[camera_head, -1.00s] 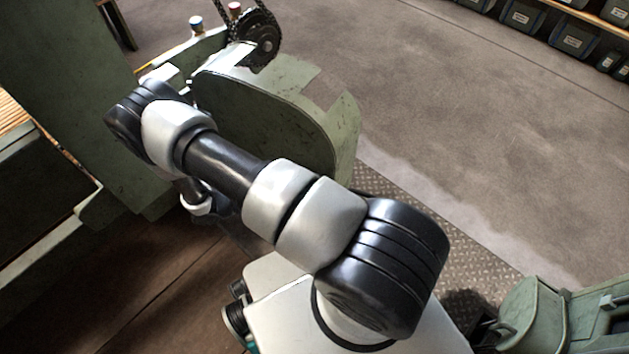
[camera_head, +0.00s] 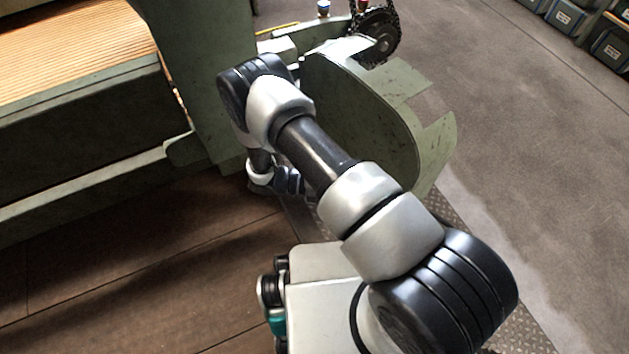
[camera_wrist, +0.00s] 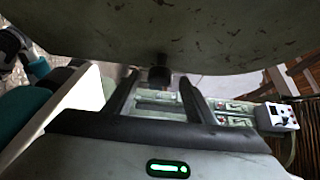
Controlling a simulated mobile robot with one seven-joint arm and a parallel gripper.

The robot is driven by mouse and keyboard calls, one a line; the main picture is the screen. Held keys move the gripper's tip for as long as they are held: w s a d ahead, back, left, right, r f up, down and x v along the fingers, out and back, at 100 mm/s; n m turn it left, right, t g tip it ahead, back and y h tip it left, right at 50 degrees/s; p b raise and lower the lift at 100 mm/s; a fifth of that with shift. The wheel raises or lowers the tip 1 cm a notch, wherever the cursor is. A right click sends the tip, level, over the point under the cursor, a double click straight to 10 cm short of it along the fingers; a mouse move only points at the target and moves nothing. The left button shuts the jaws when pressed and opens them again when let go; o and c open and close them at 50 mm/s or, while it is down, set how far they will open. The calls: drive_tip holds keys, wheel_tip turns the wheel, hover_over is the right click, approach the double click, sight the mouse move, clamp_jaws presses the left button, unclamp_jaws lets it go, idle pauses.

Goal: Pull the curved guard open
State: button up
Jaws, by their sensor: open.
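The curved guard (camera_head: 362,108) is a worn green rounded panel right of the machine's upright in the head view, partly hidden behind my arm. In the wrist view its scuffed face (camera_wrist: 170,35) spans the top, with a curved lower edge. A short dark knob (camera_wrist: 159,76) shows just below that edge. My gripper (camera_wrist: 160,84) is open in the wrist view, with one dark finger on each side of the knob. I cannot tell whether a finger touches it. In the head view my gripper is mostly hidden by my arm.
A chain and sprocket (camera_head: 376,38) sit above the guard. The green upright (camera_head: 200,70) and long bed (camera_head: 80,120) stand to the left. Open floor (camera_head: 530,130) lies right, with bins (camera_head: 565,18) at the far corner. A white box (camera_wrist: 276,117) shows right in the wrist view.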

drive_tip(key=v, duration=1.3)
drive_tip(key=shift+a, duration=0.4)
drive_tip(key=shift+w, duration=0.1)
drive_tip(key=w+d+r+m+y, duration=0.2)
drive_tip(key=r+m+y, duration=0.4)
drive_tip(key=r, duration=0.5)
drive_tip(key=w+d+r+m+y, duration=0.1)
drive_tip(key=d+r+m+y, duration=0.25)
drive_tip(key=r+m, duration=0.6)
drive_tip(key=s+d+r+m+t+y, duration=0.3)
drive_tip(key=s+r+m+t+y, duration=0.15)
drive_tip(key=s+r+m, duration=0.35)
drive_tip(key=s+d+r+m+t+y, duration=0.3)
drive_tip(key=s+r+m+t, duration=0.25)
drive_tip(key=r+m, duration=0.4)
wheel_tip(320, 180, up, 27)
drive_tip(key=p, duration=2.7)
drive_tip(key=shift+w+a+r+p, duration=0.15)
drive_tip(key=shift+a+r+p, duration=0.05)
drive_tip(key=shift+p, duration=0.15)
